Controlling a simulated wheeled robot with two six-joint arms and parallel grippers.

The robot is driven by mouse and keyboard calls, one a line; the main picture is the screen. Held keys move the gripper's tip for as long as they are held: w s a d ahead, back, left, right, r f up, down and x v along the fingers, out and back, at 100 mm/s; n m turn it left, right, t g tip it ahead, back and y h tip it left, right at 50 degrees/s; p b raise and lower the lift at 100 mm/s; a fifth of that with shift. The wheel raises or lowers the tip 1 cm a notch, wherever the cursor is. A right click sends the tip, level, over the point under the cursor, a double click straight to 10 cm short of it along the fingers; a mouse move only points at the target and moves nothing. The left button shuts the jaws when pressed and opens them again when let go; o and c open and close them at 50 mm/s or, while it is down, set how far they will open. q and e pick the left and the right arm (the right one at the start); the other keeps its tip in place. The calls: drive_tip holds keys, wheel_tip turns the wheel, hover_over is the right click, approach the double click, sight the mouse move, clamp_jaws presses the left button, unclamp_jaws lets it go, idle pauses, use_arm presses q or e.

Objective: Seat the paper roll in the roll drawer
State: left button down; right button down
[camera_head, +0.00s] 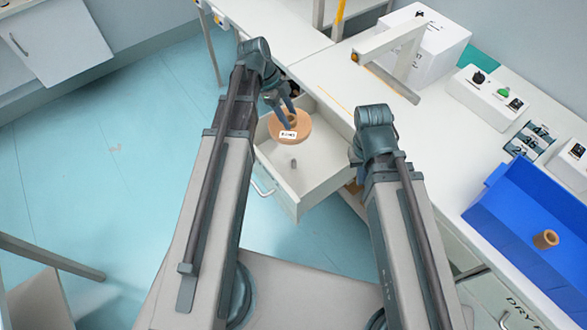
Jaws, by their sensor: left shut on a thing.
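The paper roll (303,123) is a tan disc with a small white label, in the head view over the far part of the open roll drawer (316,197). My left gripper (285,116) reaches down from above and is shut on the roll near its centre. The drawer is white and pulled out, with a short grey peg (293,164) standing on its floor. The roll is beyond the peg, not over it in this view. Whether the roll touches the drawer is unclear. My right gripper (355,160) is by the drawer's right side, mostly hidden by its own wrist.
A blue bin (495,214) at right holds a small brown core (545,239). A white box (433,48), a button panel (490,97) and a frame-like bracket (388,45) stand on the white counter. Floor left of the drawer is clear.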

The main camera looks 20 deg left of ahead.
use_arm(q)
wheel_tip(320, 180, down, 13)
drive_tip(key=d+b, duration=0.1)
drive_tip(key=b, duration=1)
wheel_tip(320, 180, down, 10)
drive_tip(key=b, duration=1)
drive_tip(key=shift+b, duration=0.35)
drive_tip(key=shift+r, duration=0.1)
drive_tip(key=shift+c, duration=1.4)
unclamp_jaws()
